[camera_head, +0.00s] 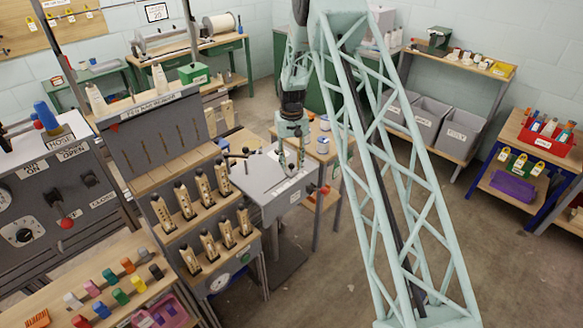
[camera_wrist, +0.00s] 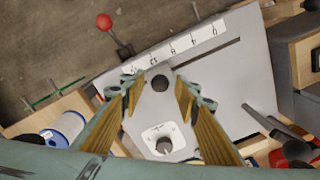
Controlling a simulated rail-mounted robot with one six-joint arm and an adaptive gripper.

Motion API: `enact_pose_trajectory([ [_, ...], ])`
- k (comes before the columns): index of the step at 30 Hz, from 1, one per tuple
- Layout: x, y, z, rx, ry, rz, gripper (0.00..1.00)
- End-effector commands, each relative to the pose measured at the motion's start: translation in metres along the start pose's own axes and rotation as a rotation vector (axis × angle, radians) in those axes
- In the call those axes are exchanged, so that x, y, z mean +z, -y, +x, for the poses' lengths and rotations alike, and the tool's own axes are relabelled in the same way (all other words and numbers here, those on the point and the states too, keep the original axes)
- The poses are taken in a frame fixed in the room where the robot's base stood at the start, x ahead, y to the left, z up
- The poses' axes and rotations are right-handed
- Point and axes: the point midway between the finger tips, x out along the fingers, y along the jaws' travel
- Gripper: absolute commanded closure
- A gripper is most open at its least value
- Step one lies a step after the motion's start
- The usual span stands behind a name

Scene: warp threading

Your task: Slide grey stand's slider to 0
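The grey stand (camera_head: 268,182) stands in the middle of the head view, its flat top below my gripper (camera_head: 291,160). In the wrist view the stand's top (camera_wrist: 235,85) has a dark straight slot and a white scale (camera_wrist: 175,50), its numbers appearing upside down, with 0 towards the right. A round dark slider knob (camera_wrist: 160,83) is near the slot's left end, by the higher numbers. My gripper (camera_wrist: 158,88) is open, one finger on each side of the knob. I cannot tell whether either finger touches it. A small dial (camera_wrist: 164,145) on a white plate lies below the knob.
A red-knobbed lever (camera_wrist: 103,21) sticks out beyond the scale edge. A dark handle (camera_wrist: 270,122) lies across the stand's right side. A wooden table with a blue-and-white spool (camera_wrist: 68,127) is at left. The wooden shuttle rack (camera_head: 205,205) is close left in the head view.

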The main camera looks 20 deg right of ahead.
Motion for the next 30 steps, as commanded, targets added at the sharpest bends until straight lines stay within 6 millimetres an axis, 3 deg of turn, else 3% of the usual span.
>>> enact_pose_trajectory([
  [6,0.0,0.0,0.015,0.0,0.0,0.0,0.71],
  [19,0.0,0.0,0.018,0.0,0.0,0.0,0.72],
  [28,0.0,0.0,0.018,0.0,0.0,0.0,0.99],
  [30,0.0,0.0,0.018,0.0,0.0,0.0,1.0],
])
